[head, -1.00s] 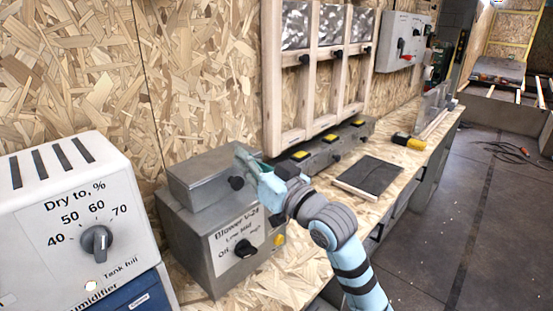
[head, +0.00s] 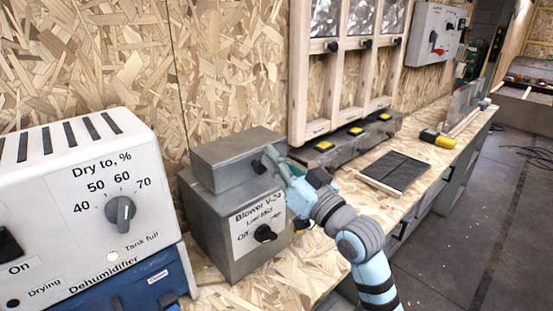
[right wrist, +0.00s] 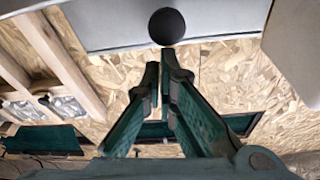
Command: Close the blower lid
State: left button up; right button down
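The blower (head: 219,236) is a grey metal box with a label and a dial on its front. Its lid (head: 225,168) is a smaller grey box on top with a black round knob (head: 257,166) on its front. The lid looks level, with no clear gap beneath it. My right gripper (head: 272,158) is at the lid's front, just right of the knob. In the right wrist view, its fingertips (right wrist: 164,62) are close together with nothing between them, and the knob (right wrist: 167,27) is just beyond them. Contact cannot be told. My left gripper is not in view.
A white dehumidifier (head: 75,195) stands left of the blower. A wooden frame (head: 297,85) rises behind a grey strip with yellow buttons (head: 355,131). A dark panel (head: 398,171) and a yellow-black tool (head: 437,138) lie on the bench to the right.

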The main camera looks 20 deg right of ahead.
notch_tip(320, 180, up, 4)
jog(key=p, duration=0.5)
jog(key=d+f+v, duration=0.1)
jog(key=v, duration=0.9)
jog(key=s+d+f+m+g+h, duration=0.1)
jog(key=s+f+g+h, duration=0.25)
jog(key=f, duration=0.75)
jog(key=s+d+f+m+g+h, duration=0.1)
jog(key=s+f+g+h, duration=0.2)
jog(key=f, duration=0.7)
jog(key=s+a+f+n+g, duration=0.1)
jog(key=s+f+g, duration=0.8)
jog(key=s+f, duration=0.55)
jog(key=s+d+f+g+p, duration=0.1)
jog(key=s+f, duration=0.1)
jog(key=f, duration=0.6)
jog(key=s+d+f+g+p, duration=0.1)
jog(key=s+f, duration=0.1)
jog(key=f, duration=0.6)
jog(key=s+f+p, duration=0.1)
jog(key=s+f, duration=1.1)
jog(key=s, duration=0.2)
jog(key=shift+d+f+g+h, duration=0.3)
jog(key=shift+f+g+h, duration=0.05)
jog(key=shift+g, duration=0.1)
